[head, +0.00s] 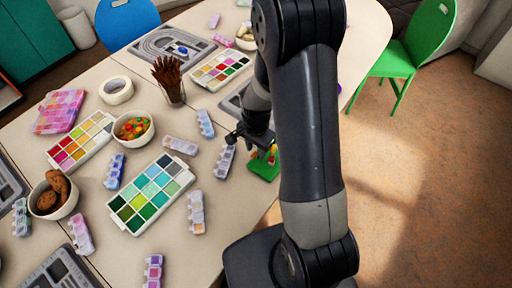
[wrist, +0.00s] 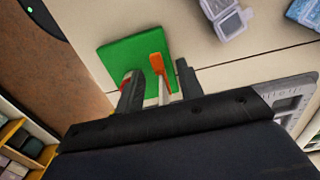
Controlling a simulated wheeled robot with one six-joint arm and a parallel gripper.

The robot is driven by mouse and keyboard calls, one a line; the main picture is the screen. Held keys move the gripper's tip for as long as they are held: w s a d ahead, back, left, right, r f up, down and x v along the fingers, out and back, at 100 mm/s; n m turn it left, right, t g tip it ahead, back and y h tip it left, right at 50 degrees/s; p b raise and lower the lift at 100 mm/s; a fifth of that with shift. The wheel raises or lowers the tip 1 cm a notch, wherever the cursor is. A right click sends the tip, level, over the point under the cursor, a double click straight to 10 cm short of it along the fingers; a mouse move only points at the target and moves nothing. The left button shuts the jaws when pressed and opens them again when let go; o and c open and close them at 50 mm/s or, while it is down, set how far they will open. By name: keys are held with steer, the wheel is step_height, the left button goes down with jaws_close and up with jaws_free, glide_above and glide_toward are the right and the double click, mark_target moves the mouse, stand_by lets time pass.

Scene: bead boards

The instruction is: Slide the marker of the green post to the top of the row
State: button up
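A small green board (head: 262,170) lies near the table's right edge, partly behind my arm in the head view. It also shows in the wrist view (wrist: 141,52). An orange upright piece (wrist: 158,66) with a pale stem stands between my fingers in the wrist view. A small red piece (wrist: 127,75) shows by the left finger. My gripper (wrist: 160,72) is over the board with its fingers apart and visible gaps beside the orange piece. I cannot make out a green post or its marker; my fingers and gripper body hide part of the board.
Several pale bead boxes lie around, one (head: 225,160) just left of the green board. A green paint palette (head: 188,180), a candy bowl (head: 150,134) and a pencil cup (head: 176,98) stand farther left. A green chair (head: 428,35) is beyond the table's right edge.

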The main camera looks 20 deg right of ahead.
mark_target(256, 152)
step_height(256, 152, up, 11)
stand_by(0.6)
steer(key=shift+f, duration=0.25)
step_height(256, 152, down, 10)
steer(key=shift+f, duration=0.2)
steer(key=shift+r+p, duration=0.35)
steer(key=shift+p, duration=0.05)
